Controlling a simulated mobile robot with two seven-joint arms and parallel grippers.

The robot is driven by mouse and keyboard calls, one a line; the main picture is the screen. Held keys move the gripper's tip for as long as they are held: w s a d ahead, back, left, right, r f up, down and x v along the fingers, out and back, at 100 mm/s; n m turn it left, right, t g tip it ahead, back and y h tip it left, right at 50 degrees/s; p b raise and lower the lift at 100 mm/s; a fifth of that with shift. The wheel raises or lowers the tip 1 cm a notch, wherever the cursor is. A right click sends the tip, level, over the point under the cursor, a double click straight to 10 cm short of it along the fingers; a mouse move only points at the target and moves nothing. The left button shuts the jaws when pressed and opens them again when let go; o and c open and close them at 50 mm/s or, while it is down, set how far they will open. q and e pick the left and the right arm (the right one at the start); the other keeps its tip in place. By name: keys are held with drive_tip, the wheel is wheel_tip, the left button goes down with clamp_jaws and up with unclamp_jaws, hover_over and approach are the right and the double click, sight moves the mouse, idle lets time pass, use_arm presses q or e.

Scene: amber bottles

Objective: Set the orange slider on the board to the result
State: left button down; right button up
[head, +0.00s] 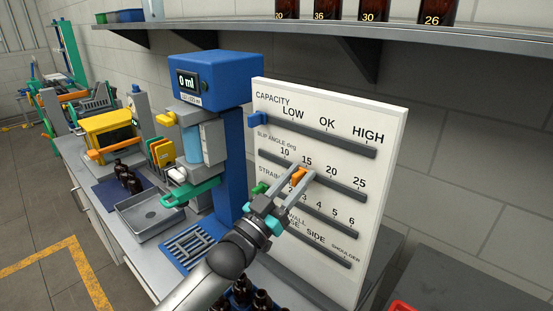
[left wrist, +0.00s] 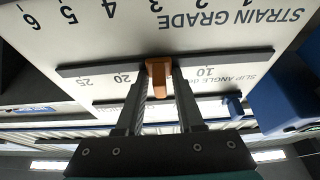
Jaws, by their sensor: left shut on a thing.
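The white board (head: 385,125) stands upright with several labelled slider tracks. The orange slider (head: 299,176) is on the slip angle track (head: 340,187), close to the 15 mark. My left gripper (head: 300,173) is shut on the orange slider, one finger on each side. In the left wrist view, the board appears upside down and the orange slider (left wrist: 158,80) sits between the fingers, between the 10 and 20 labels; the 15 label is hidden there. The blue slider (head: 258,118) is at the left end of the capacity track. The green slider (head: 260,187) is near the left end of the strain grade track. My right gripper is not in view.
A blue machine (head: 235,80) with a display reading 0 ml stands left of the board. A grey tray (head: 150,230) and dark bottles (head: 130,180) are on the bench further left. A shelf (head: 330,31) with numbered amber bottles runs above the board. More bottles (head: 262,299) stand below my left arm.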

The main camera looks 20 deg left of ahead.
sight(331, 176)
use_arm(q)
drive_tip(key=d, duration=0.1)
drive_tip(key=s+d, duration=0.1)
drive_tip(key=d, duration=0.1)
drive_tip(key=s+d+p, duration=0.1)
drive_tip(key=d, duration=0.1)
drive_tip(key=shift+d, duration=0.25)
drive_tip(key=c, duration=0.8)
unclamp_jaws()
drive_tip(key=shift+c, duration=0.2)
drive_tip(key=shift+s+a+f, duration=0.15)
drive_tip(key=shift+s+f, duration=0.05)
drive_tip(key=b+v, duration=0.3)
drive_tip(key=v, duration=1.1)
drive_tip(key=shift+s, duration=0.25)
